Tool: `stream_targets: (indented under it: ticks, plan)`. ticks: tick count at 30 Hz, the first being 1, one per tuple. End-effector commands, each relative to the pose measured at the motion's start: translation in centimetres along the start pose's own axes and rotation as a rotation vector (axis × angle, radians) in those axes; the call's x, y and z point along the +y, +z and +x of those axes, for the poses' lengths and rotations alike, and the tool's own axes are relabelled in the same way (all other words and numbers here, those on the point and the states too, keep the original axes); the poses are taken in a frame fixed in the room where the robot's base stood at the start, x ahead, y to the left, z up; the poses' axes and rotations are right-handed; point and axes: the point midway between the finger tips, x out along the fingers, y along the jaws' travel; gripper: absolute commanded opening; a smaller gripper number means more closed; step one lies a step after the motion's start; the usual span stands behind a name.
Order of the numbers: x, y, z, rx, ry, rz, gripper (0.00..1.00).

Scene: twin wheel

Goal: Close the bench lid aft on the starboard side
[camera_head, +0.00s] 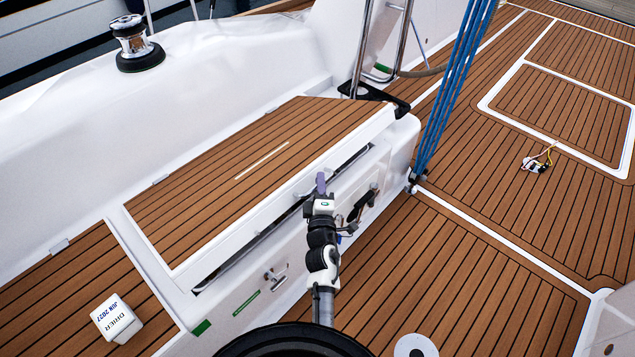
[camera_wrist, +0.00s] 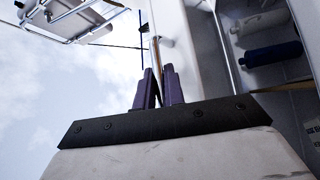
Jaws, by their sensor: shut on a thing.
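The bench lid (camera_head: 235,165) has a teak top and a white rim. It is slightly raised along its front edge, and a dark gap shows between it and the white bench front (camera_head: 245,290). My gripper (camera_head: 321,180) is at the middle of the lid's front edge. The exact contact is partly hidden by the fingers.
A white box (camera_head: 117,318) stands on the teak left of the lid. Blue ropes (camera_head: 447,90) run up past the bench's right end. The teak deck (camera_head: 430,260) is mostly clear.

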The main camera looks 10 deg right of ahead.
Motion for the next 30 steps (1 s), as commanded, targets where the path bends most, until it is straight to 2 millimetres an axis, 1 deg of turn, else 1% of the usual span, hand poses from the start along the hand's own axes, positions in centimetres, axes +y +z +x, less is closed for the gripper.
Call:
stream_targets:
  ticks: [8,9,10,20,23,26,30]
  plan:
    - [-0.1,-0.1,0.1,0.0,-0.001,0.0,0.0]
    - [0.0,-0.1,0.1,0.0,-0.001,0.0,0.16]
    - [0.0,-0.1,0.1,0.0,-0.001,0.0,0.2]
    - [0.3,-0.1,0.1,0.001,0.0,0.0,0.2]
    - [1.2,-0.3,0.2,0.002,0.0,-0.001,0.2]
    - [2.7,-0.6,0.4,0.003,0.001,-0.001,0.2]
    - [5.3,-0.9,0.8,0.003,0.002,0.0,0.2]
